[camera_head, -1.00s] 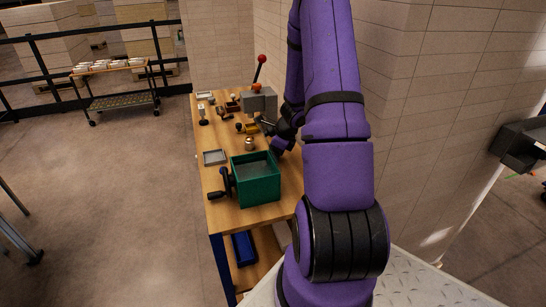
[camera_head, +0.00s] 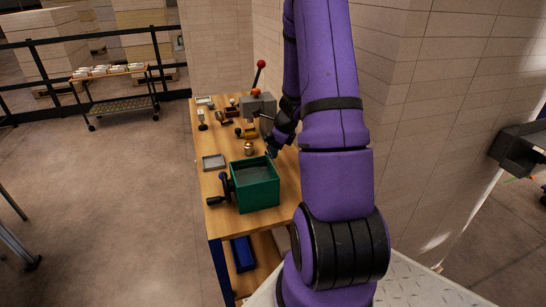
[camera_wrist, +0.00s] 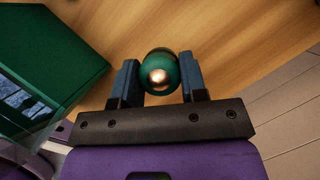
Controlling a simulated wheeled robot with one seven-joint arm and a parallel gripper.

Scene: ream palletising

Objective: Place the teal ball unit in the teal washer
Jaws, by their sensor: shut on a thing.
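The teal ball unit (camera_wrist: 160,72) is a dark teal ball with a shiny copper-coloured spot. In the wrist view my gripper (camera_wrist: 158,76) is shut on it, with one blue finger on each side. The teal washer (camera_head: 257,197) is an open-topped teal box with a black crank on its left side, standing on the near part of the bench. Its inside looks grey. It also shows in the wrist view (camera_wrist: 50,45), left of my gripper. In the head view my gripper (camera_head: 271,151) is just behind the washer, outside it, and the ball is too small to make out.
The wooden bench (camera_head: 226,179) runs along a tiled wall on the right. A grey tray (camera_head: 213,162) and a brass-coloured piece (camera_head: 248,149) lie near the washer. Farther back stand a grey device (camera_head: 258,104) with a red-knobbed lever and several small parts.

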